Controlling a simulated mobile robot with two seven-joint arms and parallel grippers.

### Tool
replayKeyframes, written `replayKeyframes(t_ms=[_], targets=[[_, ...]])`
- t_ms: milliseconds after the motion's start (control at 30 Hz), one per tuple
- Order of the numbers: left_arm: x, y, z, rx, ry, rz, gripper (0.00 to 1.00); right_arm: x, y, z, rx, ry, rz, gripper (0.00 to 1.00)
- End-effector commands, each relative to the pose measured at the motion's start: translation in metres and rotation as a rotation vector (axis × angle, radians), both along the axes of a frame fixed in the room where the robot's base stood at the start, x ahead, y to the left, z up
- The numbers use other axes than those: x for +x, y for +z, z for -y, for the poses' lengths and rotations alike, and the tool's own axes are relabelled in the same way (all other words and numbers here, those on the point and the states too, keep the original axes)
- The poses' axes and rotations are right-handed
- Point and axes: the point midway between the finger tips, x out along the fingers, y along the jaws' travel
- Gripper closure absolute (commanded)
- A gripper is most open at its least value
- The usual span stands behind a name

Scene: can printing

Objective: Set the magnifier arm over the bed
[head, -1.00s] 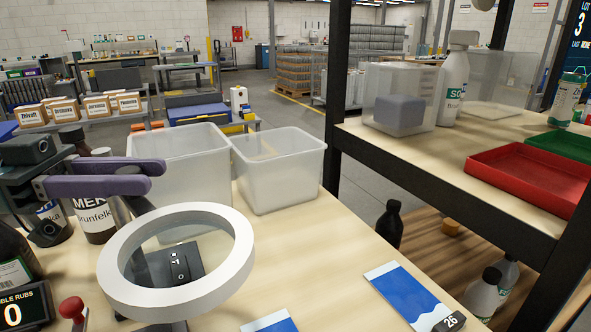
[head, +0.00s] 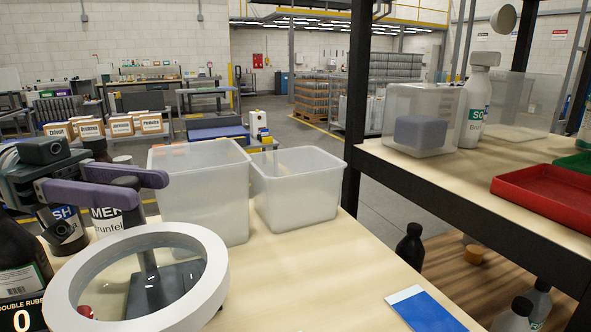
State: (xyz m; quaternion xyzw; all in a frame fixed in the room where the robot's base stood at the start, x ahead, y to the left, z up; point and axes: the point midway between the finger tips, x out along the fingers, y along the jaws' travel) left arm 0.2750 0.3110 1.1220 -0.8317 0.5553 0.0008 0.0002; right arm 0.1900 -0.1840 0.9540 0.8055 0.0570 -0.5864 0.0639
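The magnifier is a large white ring (head: 212,268) with a clear lens, at the lower left of the head view. A dark block with a grey post (head: 148,268) shows through the lens. My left gripper (head: 154,193) has two purple fingers, spread apart with nothing visible between them. It is behind and above the ring in the picture, and looks clear of it. I cannot pick out the bed. My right gripper is out of view.
Two translucent bins (head: 200,195) (head: 300,190) stand behind the ring. Dark labelled bottles (head: 105,222) crowd the left, below my gripper. A blue and white sheet (head: 425,310) lies at front right. A shelf (head: 450,185) with a red tray (head: 545,195) stands right. The middle tabletop is clear.

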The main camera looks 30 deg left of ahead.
Motion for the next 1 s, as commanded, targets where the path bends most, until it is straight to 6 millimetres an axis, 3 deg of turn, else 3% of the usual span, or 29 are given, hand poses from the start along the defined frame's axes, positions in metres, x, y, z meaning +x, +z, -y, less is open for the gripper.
replayKeyframes(t_ms=[167, 667, 867, 1000], targets=[[0.000, 0.000, 0.000, -0.001, 0.000, 0.000, 0.39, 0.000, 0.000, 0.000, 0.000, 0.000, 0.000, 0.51], [0.000, 0.003, 0.000, -0.001, -0.001, 0.000, 0.39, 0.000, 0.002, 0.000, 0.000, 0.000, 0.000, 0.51], [-0.001, 0.033, 0.000, 0.001, -0.005, -0.002, 0.39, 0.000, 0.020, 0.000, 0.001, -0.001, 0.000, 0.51], [-0.001, 0.073, 0.001, 0.001, -0.005, -0.003, 0.39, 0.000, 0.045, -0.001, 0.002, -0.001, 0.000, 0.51]])
